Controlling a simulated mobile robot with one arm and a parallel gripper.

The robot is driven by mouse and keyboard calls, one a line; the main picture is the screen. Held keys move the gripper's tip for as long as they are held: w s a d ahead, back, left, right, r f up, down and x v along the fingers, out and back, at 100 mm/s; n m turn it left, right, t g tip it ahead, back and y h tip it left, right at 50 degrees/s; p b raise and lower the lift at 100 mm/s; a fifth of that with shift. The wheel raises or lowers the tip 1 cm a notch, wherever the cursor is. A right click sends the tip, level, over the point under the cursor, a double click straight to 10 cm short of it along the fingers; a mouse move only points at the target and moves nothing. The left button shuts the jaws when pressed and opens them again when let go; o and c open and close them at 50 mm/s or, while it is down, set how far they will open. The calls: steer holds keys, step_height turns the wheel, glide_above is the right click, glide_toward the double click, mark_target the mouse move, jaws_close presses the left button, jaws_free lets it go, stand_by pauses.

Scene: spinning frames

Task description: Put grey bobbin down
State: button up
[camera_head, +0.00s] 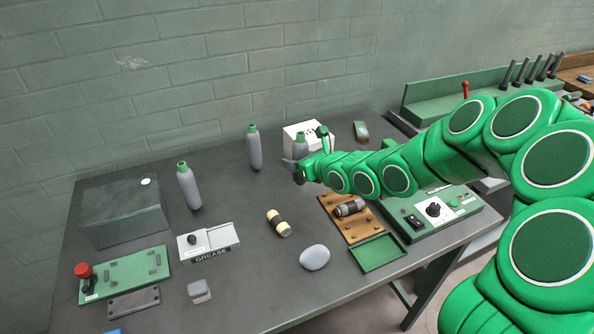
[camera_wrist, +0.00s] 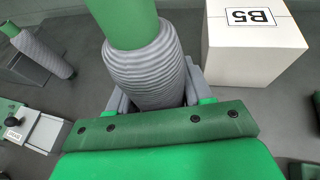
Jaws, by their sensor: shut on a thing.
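My gripper (camera_head: 294,165) is shut on a grey bobbin (camera_head: 300,144), a ribbed grey winding on a green core. In the wrist view the held bobbin (camera_wrist: 147,72) stands between the grey fingers, with its green end up toward the camera. In the head view it looks near upright, just in front of a white box. My gripper hides its lower end, so I cannot tell whether it touches the table. Two more grey bobbins stand upright on the dark table (camera_head: 245,210): one (camera_head: 254,150) left of my gripper, another (camera_head: 188,187) farther left.
The white box (camera_wrist: 255,42), marked B5, is close to the held bobbin's right in the wrist view. A grease box (camera_head: 208,241), a dark metal box (camera_head: 125,212), a cream-ended spool (camera_head: 278,223) and a wooden board (camera_head: 345,222) are also on the table. Bare table lies left of my gripper.

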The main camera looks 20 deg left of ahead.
mark_target(304, 149)
step_height(304, 149, up, 4)
steer(key=shift+w+r, duration=0.1)
steer(key=shift+w+d+r+n+g+y, duration=0.5)
steer(key=shift+w+r+n+g, duration=0.7)
steer(key=shift+r, duration=2.4)
steer(key=shift+w+d+r+n+g+y, duration=0.2)
steer(key=shift+w+d+r+n+g, duration=0.5)
steer(key=shift+w+r, duration=1.95)
steer(key=shift+w+a+f, duration=1.15)
steer(key=shift+w+f, duration=0.55)
steer(key=shift+f, duration=0.2)
steer(key=shift+w+a+f, duration=1.1)
steer(key=shift+w+f, duration=0.55)
steer(key=shift+f, duration=0.25)
steer(key=shift+w+a+f, duration=1.15)
steer(key=shift+w+f, duration=0.55)
steer(key=shift+f, duration=0.2)
steer(key=shift+f, duration=0.15)
